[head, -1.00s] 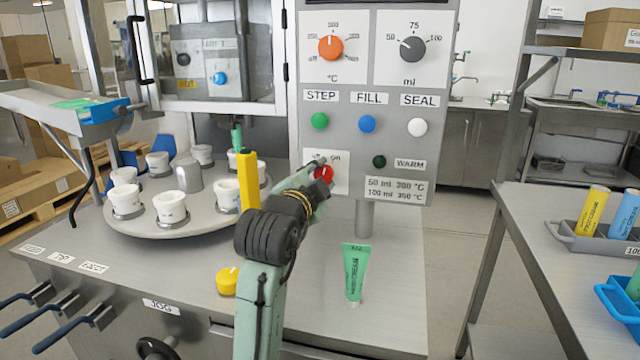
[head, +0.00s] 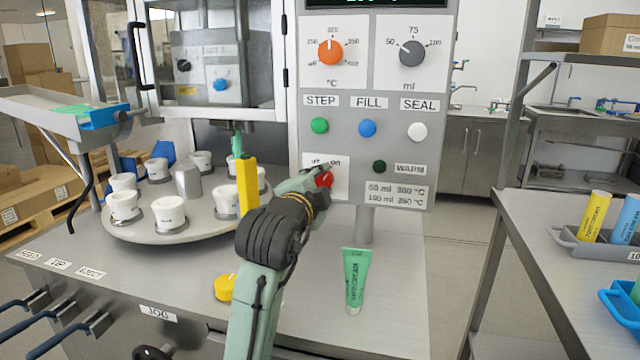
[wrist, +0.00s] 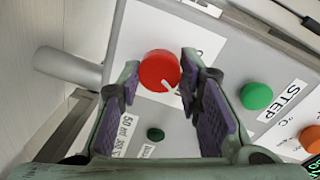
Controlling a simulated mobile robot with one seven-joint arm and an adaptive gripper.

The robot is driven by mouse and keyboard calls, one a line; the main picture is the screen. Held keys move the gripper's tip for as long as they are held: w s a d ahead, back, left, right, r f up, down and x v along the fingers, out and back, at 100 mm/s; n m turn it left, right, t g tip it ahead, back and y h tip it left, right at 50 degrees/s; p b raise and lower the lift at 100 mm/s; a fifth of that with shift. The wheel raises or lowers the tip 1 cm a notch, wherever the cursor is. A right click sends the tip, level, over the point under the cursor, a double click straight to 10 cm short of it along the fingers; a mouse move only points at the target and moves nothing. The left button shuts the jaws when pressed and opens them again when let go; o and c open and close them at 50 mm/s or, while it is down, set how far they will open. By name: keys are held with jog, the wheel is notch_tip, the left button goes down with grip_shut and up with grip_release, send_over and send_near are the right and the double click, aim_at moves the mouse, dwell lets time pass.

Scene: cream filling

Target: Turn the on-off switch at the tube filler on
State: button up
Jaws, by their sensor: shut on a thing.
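The on-off switch is a red round knob (head: 325,180) on a white plate, low on the left of the tube filler's grey panel (head: 437,150). It shows larger in the wrist view (wrist: 158,68), with a white pointer line at its lower right edge. My gripper (head: 318,178) is at the knob, shut on it, with its wrist turned. In the wrist view my gripper's purple-padded fingers (wrist: 158,92) lie on either side of the knob. In the head view my gripper hides part of the knob and the on-off label.
Green (head: 319,125), blue (head: 367,127) and white (head: 417,131) buttons sit above the switch. An orange dial (head: 330,52) and a grey dial (head: 411,53) are higher. A carousel (head: 150,228) with white cups is left.

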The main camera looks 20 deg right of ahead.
jog(key=o, duration=1.2)
jog(key=v, duration=1.2)
